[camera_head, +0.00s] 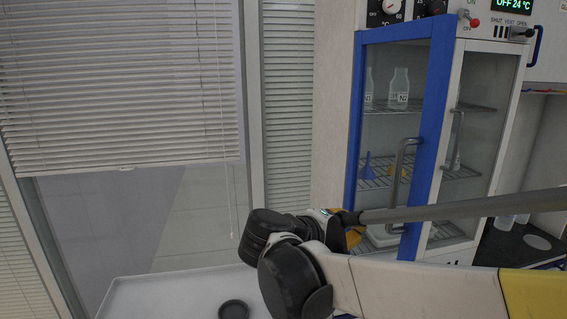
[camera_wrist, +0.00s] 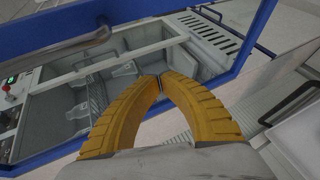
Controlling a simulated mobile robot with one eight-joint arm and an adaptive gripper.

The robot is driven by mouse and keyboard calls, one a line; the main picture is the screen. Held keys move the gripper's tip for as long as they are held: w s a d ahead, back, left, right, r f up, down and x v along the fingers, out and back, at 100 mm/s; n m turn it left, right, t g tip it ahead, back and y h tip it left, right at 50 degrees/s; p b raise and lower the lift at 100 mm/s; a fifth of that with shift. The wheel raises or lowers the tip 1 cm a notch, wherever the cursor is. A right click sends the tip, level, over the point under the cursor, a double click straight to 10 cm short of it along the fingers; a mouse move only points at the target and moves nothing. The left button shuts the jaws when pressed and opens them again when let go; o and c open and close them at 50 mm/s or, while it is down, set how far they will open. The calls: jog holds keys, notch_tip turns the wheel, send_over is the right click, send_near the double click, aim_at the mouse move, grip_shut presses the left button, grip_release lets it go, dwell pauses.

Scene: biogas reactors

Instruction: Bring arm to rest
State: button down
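My arm (camera_head: 430,288) reaches across the lower right of the head view, in front of the cabinet. My gripper (camera_wrist: 162,80) shows in the wrist view as two curved yellow fingers whose tips meet, with nothing seen between them. In the head view only a bit of yellow shows behind the arm's dark joints, so the fingertips are hidden there. The gripper is close to a glass door with a blue frame (camera_head: 437,120). I cannot tell whether the fingers touch the door, or whether it is fully closed.
The blue-framed door has a metal handle (camera_head: 402,170). Behind the glass, bottles (camera_head: 398,90) stand on wire shelves. A white-framed glass door (camera_head: 490,110) is to its right. A pale tray-like surface (camera_head: 165,292) with a dark round object (camera_head: 233,309) lies lower left, below window blinds (camera_head: 115,80).

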jog(key=s+d+f+m+g+y+b, duration=0.1)
jog(key=s+d+f+m+y+b, duration=0.15)
jog(key=s+f, duration=0.45)
jog(key=s+d+f+m+g+y+b, duration=0.1)
jog(key=s+d+f+y+b, duration=0.3)
jog(key=f, duration=0.4)
jog(key=s+a+f+m+y+b, duration=0.2)
jog(key=s+a+f+m+y, duration=0.1)
jog(key=s+f, duration=0.4)
jog(key=shift+s+a+t+y+b, duration=0.4)
jog(key=shift+s+a+y, duration=0.1)
jog(key=shift+a+y, duration=0.2)
